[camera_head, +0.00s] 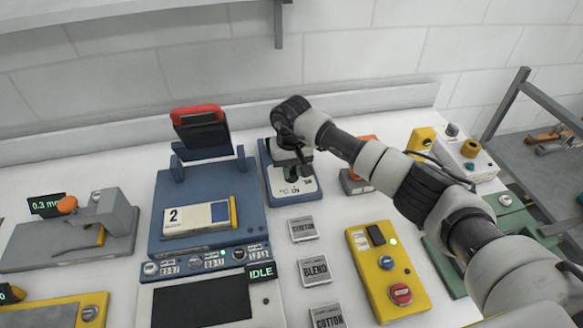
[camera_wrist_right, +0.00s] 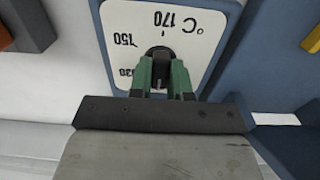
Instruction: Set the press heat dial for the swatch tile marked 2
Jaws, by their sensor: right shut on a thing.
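The heat dial has a white face (camera_head: 277,183) in a blue housing, right of the press. In the right wrist view the dial face (camera_wrist_right: 118,18) shows upside-down marks 170, 150 and 130 with °C. My right gripper (camera_head: 291,172) is over the dial, its green fingers (camera_wrist_right: 162,78) shut on the black knob (camera_wrist_right: 158,53). The knob's pointer is hidden, so its setting cannot be told. The swatch tile marked 2 (camera_head: 197,219) lies on the blue press (camera_head: 168,195), whose red-handled lid (camera_head: 198,113) is up. My left gripper is out of view.
Stretch (camera_head: 302,228), blend (camera_head: 315,269) and cotton (camera_head: 327,316) plates lie right of the press. A yellow control box (camera_head: 385,270) with a red button stands further right. The press display (camera_head: 262,272) reads IDLE. A grey device (camera_head: 75,245) stands at left.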

